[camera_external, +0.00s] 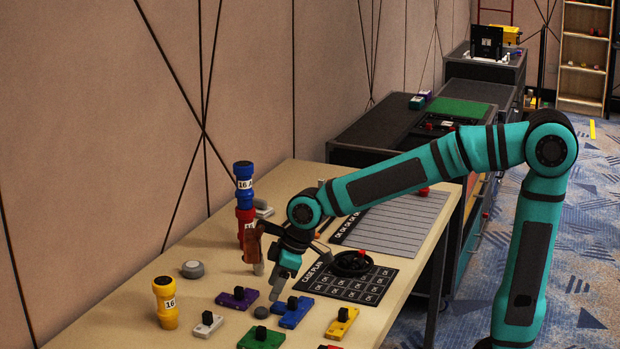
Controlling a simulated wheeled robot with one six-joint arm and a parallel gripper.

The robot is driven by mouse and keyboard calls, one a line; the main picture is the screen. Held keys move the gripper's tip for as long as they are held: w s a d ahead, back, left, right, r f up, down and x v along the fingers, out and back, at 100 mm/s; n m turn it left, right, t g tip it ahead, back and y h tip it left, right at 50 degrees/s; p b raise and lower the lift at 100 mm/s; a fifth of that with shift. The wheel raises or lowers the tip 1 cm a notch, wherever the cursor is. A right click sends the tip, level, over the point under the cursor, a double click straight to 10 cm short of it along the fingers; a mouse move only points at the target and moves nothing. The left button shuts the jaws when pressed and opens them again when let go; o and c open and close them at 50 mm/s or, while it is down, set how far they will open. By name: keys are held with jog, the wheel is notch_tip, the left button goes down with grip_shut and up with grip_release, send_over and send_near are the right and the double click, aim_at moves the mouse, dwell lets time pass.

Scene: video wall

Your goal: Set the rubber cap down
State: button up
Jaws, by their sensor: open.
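A small dark round piece (261,312), which looks like the rubber cap, rests on the table (215,248) between the purple and green blocks. My gripper (268,283) points down just above and behind it. Its jaws are open and apart from the piece, and I see nothing held between them. A brown upright part beside the gripper partly overlaps the red connector; I cannot tell what it is.
A yellow connector (166,303) and a blue-and-red connector (244,192) stand upright. Purple (237,298), blue (292,311), green (262,338) and yellow (342,323) blocks lie near the gripper. A grey disc (192,269) lies left. A black wheel (352,262) sits on the dark cable-plan mat (345,289).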

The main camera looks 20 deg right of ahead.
aim_at(263, 308)
jog(key=shift+x, duration=3.55)
jog(key=shift+w+a+r, duration=0.1)
jog(key=shift+w+r, duration=0.05)
jog(key=shift+c, duration=0.5)
jog(key=c, duration=1)
notch_tip(263, 308, up, 10)
jog(key=shift+r, duration=0.1)
